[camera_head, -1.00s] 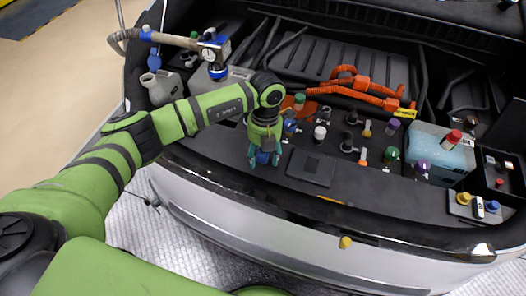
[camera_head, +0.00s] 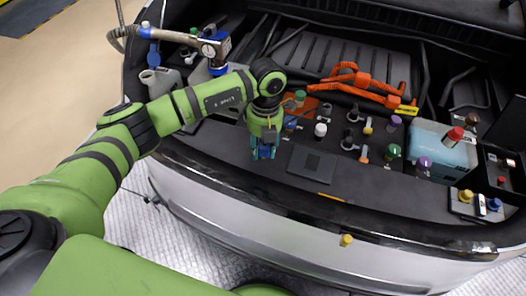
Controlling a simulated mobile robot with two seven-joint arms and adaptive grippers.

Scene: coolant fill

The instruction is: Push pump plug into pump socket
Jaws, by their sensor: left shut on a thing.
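My left gripper (camera_head: 264,153) points down over the front ledge of the engine bay. Its fingers are closed on a small blue part (camera_head: 265,151), which looks like the pump plug and is mostly hidden between them. Another blue part (camera_head: 290,123) stands just right of the gripper, close to it. I cannot tell which part is the pump socket; the gripper and wrist hide some of that area. My right gripper is not in view.
A dark flat pad (camera_head: 312,167) lies right of the gripper. A white cap (camera_head: 320,130) and several coloured caps stand farther right. Orange cables (camera_head: 368,84) run behind. A pale blue tank (camera_head: 440,150) is at right. A hose nozzle (camera_head: 214,48) is at back left.

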